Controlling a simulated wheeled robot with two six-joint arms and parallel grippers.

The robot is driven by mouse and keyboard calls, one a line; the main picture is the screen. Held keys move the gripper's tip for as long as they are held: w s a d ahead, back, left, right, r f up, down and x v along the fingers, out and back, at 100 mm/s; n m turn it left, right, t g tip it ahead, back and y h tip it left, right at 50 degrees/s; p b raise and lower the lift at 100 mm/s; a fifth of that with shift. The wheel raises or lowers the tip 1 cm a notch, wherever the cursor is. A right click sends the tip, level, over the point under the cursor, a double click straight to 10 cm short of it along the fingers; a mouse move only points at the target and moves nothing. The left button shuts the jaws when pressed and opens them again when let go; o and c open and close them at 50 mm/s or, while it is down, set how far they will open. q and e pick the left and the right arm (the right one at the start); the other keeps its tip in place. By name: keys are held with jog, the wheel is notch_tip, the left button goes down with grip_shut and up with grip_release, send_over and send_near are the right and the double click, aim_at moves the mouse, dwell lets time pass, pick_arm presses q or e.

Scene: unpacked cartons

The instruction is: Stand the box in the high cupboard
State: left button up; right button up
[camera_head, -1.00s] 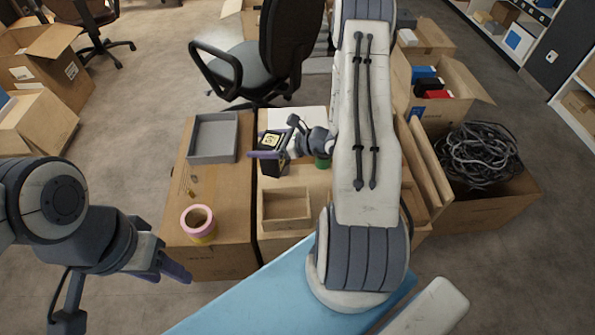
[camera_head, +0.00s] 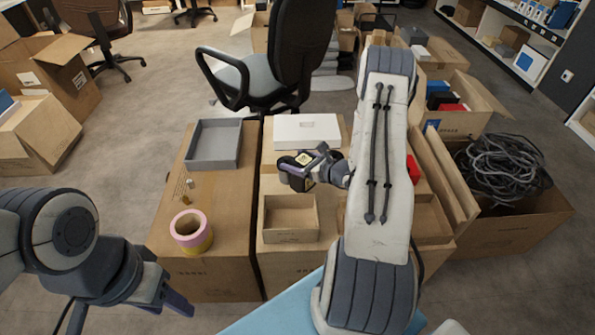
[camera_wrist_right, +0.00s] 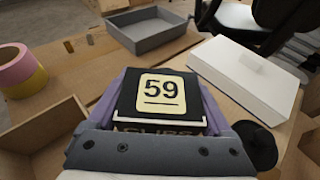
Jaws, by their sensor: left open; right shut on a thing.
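In the right wrist view the purple fingers of my right gripper (camera_wrist_right: 165,100) flank the box on both sides. In the head view the box (camera_head: 299,182) is partly covered by the fingers. My left gripper (camera_head: 172,298) is open and empty at the lower left. I cannot pick out a high cupboard in either view.
On the cartons are a grey tray (camera_head: 213,128), a white box (camera_head: 307,122), a tape roll (camera_head: 190,229) and an open cardboard tray (camera_head: 291,234). An office chair (camera_head: 284,66) stands behind. A carton of cables (camera_head: 498,172) is at right. Shelves (camera_head: 493,44) stand at the far right.

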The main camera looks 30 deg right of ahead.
jog(key=shift+f+b, duration=0.4)
jog(key=shift+f, duration=1.35)
jog(key=shift+f, duration=0.15)
jog(key=o, duration=1.5)
jog(key=shift+o, duration=0.2)
jog(key=shift+s+r, duration=0.25)
jog(key=shift+s, duration=0.05)
jog(key=p+v, duration=0.2)
jog(key=v, duration=0.9)
jog(key=shift+s, duration=0.15)
